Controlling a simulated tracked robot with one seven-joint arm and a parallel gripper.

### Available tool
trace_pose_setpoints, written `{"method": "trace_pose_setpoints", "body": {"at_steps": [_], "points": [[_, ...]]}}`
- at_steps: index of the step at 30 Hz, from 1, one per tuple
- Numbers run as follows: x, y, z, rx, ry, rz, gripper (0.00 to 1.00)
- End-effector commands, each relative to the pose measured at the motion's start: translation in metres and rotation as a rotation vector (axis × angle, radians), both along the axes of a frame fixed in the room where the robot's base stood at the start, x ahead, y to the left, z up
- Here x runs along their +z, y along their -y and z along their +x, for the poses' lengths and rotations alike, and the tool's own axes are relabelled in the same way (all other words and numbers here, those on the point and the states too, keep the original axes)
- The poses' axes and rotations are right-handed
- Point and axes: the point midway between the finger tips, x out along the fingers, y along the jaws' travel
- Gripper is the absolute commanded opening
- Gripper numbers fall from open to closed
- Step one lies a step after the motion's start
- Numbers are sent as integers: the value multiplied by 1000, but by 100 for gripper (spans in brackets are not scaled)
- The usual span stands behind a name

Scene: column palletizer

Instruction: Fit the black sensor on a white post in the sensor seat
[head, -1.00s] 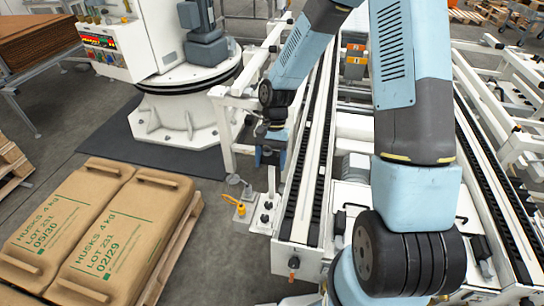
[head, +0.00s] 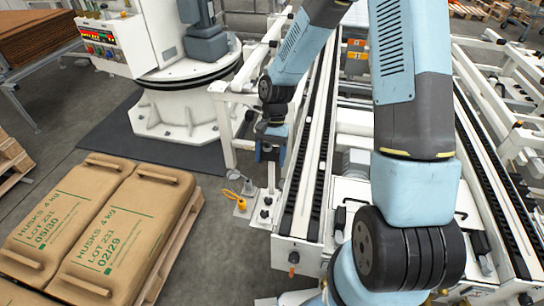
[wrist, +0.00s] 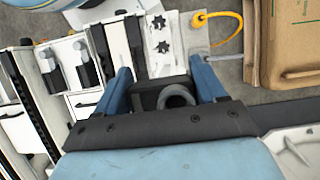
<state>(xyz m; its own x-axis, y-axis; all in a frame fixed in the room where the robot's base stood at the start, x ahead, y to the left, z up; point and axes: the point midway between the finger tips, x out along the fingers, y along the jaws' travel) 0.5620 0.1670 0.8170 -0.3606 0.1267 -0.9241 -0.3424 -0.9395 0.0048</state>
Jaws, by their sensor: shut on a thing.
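My gripper (wrist: 164,88) has two blue fingers closed on a dark block with a grey ring, which I take for the black sensor (wrist: 150,96). In the head view my gripper (head: 270,152) hangs left of the conveyor's near end, above a white bracket plate (head: 265,206) with black star knobs. In the wrist view this plate (wrist: 162,60) lies just beyond the fingertips.
A yellow cable (head: 233,194) loops beside the bracket, with a grey rod (wrist: 222,57) near it. Sack-like brown packs (head: 120,230) lie on a pallet at left. The conveyor (head: 300,210) runs right of the gripper. A white machine base (head: 180,115) stands behind left.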

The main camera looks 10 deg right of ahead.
Motion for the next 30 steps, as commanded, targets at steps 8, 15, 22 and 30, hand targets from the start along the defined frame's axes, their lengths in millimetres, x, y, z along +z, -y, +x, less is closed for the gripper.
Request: {"method": "trace_pose_setpoints", "body": {"at_steps": [8,15,22,30], "points": [[0,0,0,-1,0,0,0],[0,0,0,-1,0,1,0],[-3,0,0,-1,-1,0,0],[-9,0,0,-2,0,-1,0]]}}
